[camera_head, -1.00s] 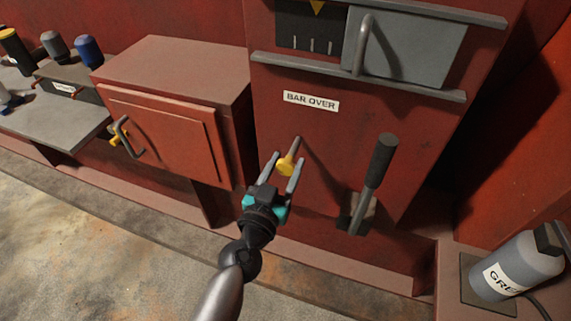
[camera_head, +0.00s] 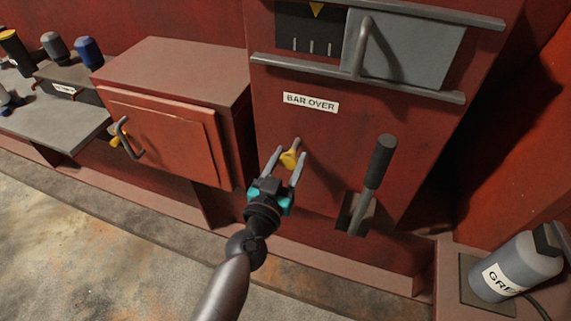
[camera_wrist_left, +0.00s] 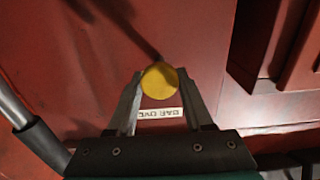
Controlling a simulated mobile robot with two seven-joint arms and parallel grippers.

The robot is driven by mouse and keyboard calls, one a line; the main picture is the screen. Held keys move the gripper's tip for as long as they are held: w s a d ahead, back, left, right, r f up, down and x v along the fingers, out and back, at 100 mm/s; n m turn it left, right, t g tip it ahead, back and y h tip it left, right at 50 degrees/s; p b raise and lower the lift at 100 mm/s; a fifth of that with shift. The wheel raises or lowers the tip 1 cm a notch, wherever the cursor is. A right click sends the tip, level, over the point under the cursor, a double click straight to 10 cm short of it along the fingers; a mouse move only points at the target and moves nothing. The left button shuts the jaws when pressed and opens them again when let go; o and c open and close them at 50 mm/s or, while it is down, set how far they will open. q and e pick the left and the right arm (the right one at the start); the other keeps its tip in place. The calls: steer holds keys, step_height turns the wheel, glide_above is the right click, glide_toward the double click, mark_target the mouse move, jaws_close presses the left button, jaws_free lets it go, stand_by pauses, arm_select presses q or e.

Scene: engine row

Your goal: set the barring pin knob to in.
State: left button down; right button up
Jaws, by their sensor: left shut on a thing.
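The barring pin knob (camera_head: 289,159) is a yellow knob on a thin grey pin that sticks out of the red panel, below the "BAR OVER" label (camera_head: 311,102). My left gripper (camera_head: 288,161) is shut on the yellow knob, with one finger on each side of it. In the left wrist view the round yellow knob (camera_wrist_left: 160,80) sits between the two fingertips (camera_wrist_left: 160,83), and the pin runs from it toward the panel. A short length of pin shows between the knob and the panel. My right gripper is not in view.
A black-handled lever (camera_head: 374,172) stands just right of the knob. A red cabinet (camera_head: 165,140) with a bar handle is on the left. A sliding grey cover (camera_head: 405,50) is above. A grey bottle (camera_head: 515,265) stands at the lower right.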

arm_select(q)
steer(key=shift+w+d, duration=0.25)
steer(key=shift+w, duration=0.4)
steer(key=shift+r, duration=0.1)
steer(key=shift+c, duration=1.6)
jaws_free()
steer(key=shift+w, duration=0.1)
steer(key=p+v, duration=0.1)
steer(key=v, duration=1.4)
